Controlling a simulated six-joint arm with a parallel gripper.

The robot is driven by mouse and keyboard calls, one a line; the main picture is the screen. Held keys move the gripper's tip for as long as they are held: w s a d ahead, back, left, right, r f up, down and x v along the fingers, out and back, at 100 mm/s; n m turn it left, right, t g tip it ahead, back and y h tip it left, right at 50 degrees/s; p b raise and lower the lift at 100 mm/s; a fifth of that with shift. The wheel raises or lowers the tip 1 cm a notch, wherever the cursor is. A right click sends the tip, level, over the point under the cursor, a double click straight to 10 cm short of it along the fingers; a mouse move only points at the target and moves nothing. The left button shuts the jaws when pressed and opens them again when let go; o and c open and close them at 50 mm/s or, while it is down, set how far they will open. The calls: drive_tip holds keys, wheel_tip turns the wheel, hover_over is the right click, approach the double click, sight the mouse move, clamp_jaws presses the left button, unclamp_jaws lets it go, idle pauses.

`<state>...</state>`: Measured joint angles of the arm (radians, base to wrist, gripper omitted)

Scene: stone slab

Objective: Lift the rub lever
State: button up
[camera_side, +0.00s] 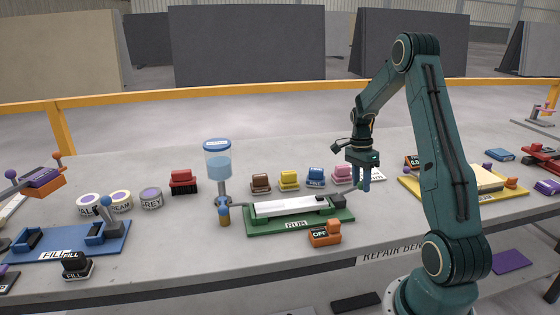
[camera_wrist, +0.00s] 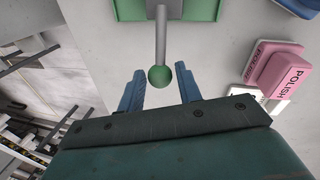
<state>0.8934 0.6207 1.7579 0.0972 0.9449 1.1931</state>
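The rub station is a green base (camera_side: 340,214) marked RUB, with a long white piece on top. Its rub lever shows in the wrist view as a grey rod (camera_wrist: 161,35) with a green ball at its end. The rod runs from a green part at the top of that view. My gripper (camera_wrist: 159,69) is open, with its blue fingers on either side of the ball and a gap on each side. In the side view my gripper (camera_side: 363,184) points down at the right end of the station; the ball is hard to make out there.
A pink POLISH block (camera_side: 342,173) stands close behind my gripper; it also shows in the wrist view (camera_wrist: 280,67). Blue, yellow and brown blocks line up to its left. An orange OFF box (camera_side: 324,234) sits in front of the station. A blue-filled dispenser (camera_side: 218,165) stands at its left.

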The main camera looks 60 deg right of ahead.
sight(359, 183)
clamp_jaws()
drive_tip(key=shift+w+a+r, duration=0.1)
drive_tip(key=shift+r, duration=0.05)
drive_tip(key=shift+w+a+r+g+h, duration=0.25)
drive_tip(key=shift+r+g+h, duration=0.25)
drive_tip(key=shift+g+h, duration=0.3)
drive_tip(key=shift+w+a+r+g+h, duration=0.25)
drive_tip(key=shift+w+r+g+h, duration=0.05)
drive_tip(key=shift+g+h, duration=0.25)
drive_tip(key=shift+w+a+r+g+h, duration=0.3)
drive_tip(key=shift+g+h, duration=0.15)
drive_tip(key=shift+g, duration=0.1)
drive_tip(key=shift+w+a+r+m+g+h, duration=0.3)
drive_tip(key=shift+w+a+g+h, duration=0.3)
drive_tip(key=shift+g+h, duration=0.35)
drive_tip(key=shift+w+a+r+m+g+h, duration=0.2)
drive_tip(key=shift+w+a+r+g+h, duration=0.3)
drive_tip(key=shift+g+h, duration=0.4)
drive_tip(key=shift+f, duration=0.1)
